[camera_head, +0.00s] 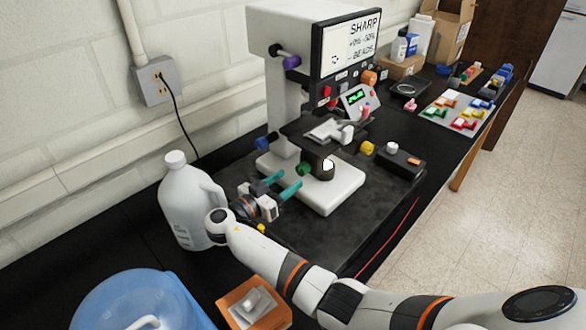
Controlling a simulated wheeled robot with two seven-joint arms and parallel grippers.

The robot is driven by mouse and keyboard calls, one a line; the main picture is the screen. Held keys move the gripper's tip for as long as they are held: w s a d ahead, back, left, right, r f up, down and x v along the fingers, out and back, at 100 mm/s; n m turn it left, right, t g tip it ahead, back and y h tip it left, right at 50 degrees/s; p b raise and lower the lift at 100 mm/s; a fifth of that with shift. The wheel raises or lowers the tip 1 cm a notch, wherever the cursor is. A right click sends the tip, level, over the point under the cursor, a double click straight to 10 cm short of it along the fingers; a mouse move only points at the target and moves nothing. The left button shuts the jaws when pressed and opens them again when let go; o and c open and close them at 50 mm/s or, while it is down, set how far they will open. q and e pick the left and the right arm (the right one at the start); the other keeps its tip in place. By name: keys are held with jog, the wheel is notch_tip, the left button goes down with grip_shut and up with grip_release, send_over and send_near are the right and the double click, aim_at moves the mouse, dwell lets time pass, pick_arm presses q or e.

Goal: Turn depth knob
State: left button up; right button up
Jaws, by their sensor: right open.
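A light grey bench machine (280,98) stands on the black bench, with a screen reading "SHARP" at its top. It carries several coloured knobs: a green knob (304,169) low by the stage, a blue knob (266,142), a purple knob (292,62), a yellow knob (367,148) and an orange knob (369,77). I cannot tell which is the depth knob. My right gripper (286,181) is open, its teal fingers pointing toward the green knob, just short of it and apart from it as far as I can see. My left gripper is not in view.
A white jug (184,202) stands close left of my right wrist. A red cable (388,238) runs right of the dark mat. A tray of coloured pieces (458,112) lies farther back.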

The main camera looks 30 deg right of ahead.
aim_at(299, 172)
jog(key=shift+p+x, duration=0.45)
jog(key=shift+x, duration=1.25)
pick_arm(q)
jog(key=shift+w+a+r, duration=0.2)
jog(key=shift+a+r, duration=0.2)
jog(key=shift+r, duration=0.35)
pick_arm(e)
jog(key=c, duration=1)
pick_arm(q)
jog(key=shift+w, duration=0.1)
pick_arm(e)
jog(key=shift+o, duration=0.2)
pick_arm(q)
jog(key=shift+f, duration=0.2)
